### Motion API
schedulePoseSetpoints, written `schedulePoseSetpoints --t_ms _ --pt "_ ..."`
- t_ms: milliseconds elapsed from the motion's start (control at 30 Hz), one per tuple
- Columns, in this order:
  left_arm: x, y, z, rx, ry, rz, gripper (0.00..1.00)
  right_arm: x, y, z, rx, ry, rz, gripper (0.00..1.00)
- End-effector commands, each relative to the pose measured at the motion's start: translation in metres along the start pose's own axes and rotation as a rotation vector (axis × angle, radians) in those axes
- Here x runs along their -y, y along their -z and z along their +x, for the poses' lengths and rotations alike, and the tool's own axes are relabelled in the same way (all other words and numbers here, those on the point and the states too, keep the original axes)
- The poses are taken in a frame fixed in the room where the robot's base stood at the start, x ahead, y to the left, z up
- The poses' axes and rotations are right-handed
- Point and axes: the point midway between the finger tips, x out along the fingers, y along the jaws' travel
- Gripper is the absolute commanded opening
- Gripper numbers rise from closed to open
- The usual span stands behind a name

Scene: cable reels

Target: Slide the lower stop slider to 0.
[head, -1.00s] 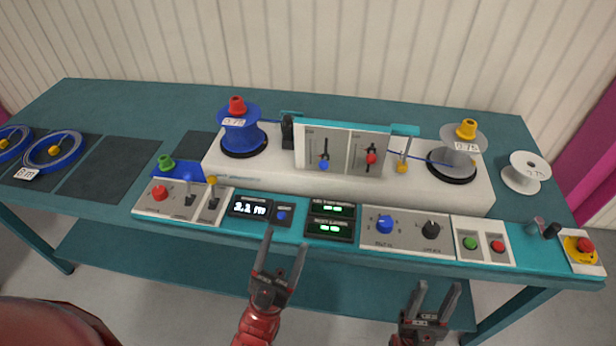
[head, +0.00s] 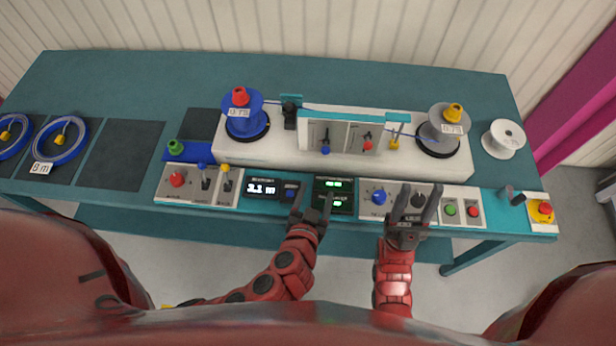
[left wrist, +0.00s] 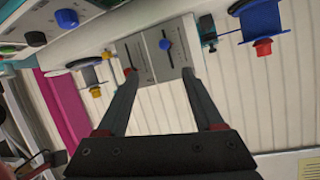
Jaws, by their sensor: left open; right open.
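The upright grey panel (head: 342,137) carries two slots with knobs: a blue slider knob (head: 325,150) and a red slider knob (head: 367,146). Both knobs sit low in their slots in the head view; their labels are too small to read. In the left wrist view the blue knob (left wrist: 165,44) lies beyond the gap between my fingers, and the red knob (left wrist: 128,71) is by the left fingertip. My left gripper (head: 312,203) is open and empty, in front of the panel near the displays. My right gripper (head: 417,203) is open and empty over the right control panel.
A blue reel (head: 243,115) and a grey reel (head: 440,132) flank the panel on the white base, with a blue cable between. Levers (head: 205,178), displays (head: 263,189), a blue dial (head: 379,197) and an emergency button (head: 544,208) line the front. The back of the bench is clear.

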Motion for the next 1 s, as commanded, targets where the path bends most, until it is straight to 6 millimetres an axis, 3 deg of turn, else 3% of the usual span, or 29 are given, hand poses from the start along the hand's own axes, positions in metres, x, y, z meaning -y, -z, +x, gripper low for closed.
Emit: schedulePoseSetpoints --t_ms 100,267,833,1000 --pt "0.005 0.002 -0.003 0.011 0.024 -0.011 0.69 0.000 0.000 0.002 0.000 0.000 0.000 0.50" --pt "0.006 -0.002 0.012 0.010 0.029 -0.014 0.69 0.001 -0.002 -0.013 0.000 0.000 0.000 0.50" --pt "0.009 -0.006 0.116 0.004 0.029 -0.009 0.69 0.006 -0.020 -0.118 0.000 0.000 0.000 0.50" --pt "0.010 0.000 0.146 0.009 0.026 -0.008 0.69 0.006 -0.021 -0.124 0.000 0.000 0.000 0.50"
